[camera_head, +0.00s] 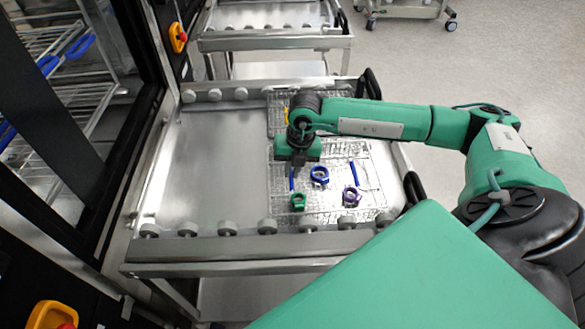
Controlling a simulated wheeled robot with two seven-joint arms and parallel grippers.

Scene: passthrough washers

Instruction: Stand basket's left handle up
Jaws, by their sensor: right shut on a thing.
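The wire basket (325,209) sits on the right part of the steel cart top. Its left handle (292,180) is a blue bar directly below my right gripper. My right gripper (289,167) reaches in from the right, points down, and is shut on this handle; its fingertips are small and partly hidden by the green gripper body. The basket's other blue handle (353,174) shows to the right. My left gripper is not in view.
In the basket lie a blue ring-shaped part (319,175), a green part (298,200) and a purple part (350,196). The cart top (215,165) is bare on the left. Rollers line its front and back edges. Washer frames stand at the left.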

